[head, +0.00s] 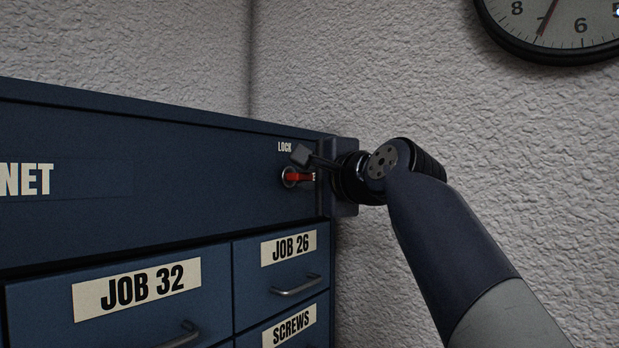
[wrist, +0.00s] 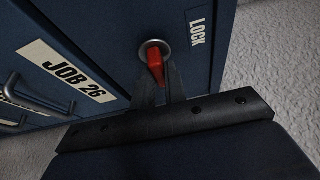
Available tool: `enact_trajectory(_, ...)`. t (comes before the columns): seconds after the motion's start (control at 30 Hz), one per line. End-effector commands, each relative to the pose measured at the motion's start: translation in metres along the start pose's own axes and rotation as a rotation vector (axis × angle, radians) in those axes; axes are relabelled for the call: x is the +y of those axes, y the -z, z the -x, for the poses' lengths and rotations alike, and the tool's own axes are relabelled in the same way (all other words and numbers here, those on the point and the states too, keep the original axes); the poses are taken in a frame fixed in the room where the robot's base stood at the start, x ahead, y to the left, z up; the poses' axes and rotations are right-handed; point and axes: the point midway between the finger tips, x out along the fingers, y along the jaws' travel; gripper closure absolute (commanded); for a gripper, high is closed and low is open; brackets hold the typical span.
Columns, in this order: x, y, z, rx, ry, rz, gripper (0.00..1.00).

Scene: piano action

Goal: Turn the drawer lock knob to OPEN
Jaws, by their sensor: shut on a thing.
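The red lock knob (head: 300,177) sits in a round metal ring near the right end of the blue cabinet's top panel. Its red handle points right, towards my gripper (head: 317,177). In the wrist view the knob (wrist: 156,66) lies between the two dark fingers of my gripper (wrist: 158,86), which are shut on its handle. The white LOCK label (head: 285,147) is above the knob in the head view and to its right in the wrist view (wrist: 197,32). I cannot see an OPEN label; my gripper covers the area right of the knob.
Below the knob are drawers with handles, labelled JOB 32 (head: 137,287), JOB 26 (head: 288,248) and SCREWS (head: 289,328). A rough grey wall (head: 400,90) stands behind the cabinet and carries a round clock (head: 560,25). The space right of the cabinet is free around my arm.

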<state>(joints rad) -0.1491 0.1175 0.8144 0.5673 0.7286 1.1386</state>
Motion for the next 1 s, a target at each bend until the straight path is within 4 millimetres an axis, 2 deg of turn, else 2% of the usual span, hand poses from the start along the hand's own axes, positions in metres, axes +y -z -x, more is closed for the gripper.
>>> enact_trajectory(0.13,0.001,0.000,0.000,-0.001,-0.001,-0.002,1.00)
enact_trajectory(0.17,0.001,0.000,0.000,-0.001,-0.001,-0.002,0.86)
enact_trajectory(0.4,0.000,0.000,0.000,-0.001,-0.001,-0.001,0.66)
enact_trajectory(0.73,0.001,0.000,0.006,0.000,0.002,0.000,0.65)
enact_trajectory(0.87,0.002,0.000,0.025,0.002,0.003,0.001,0.65)
enact_trajectory(1.0,0.004,0.001,0.054,0.003,0.004,0.001,0.65)
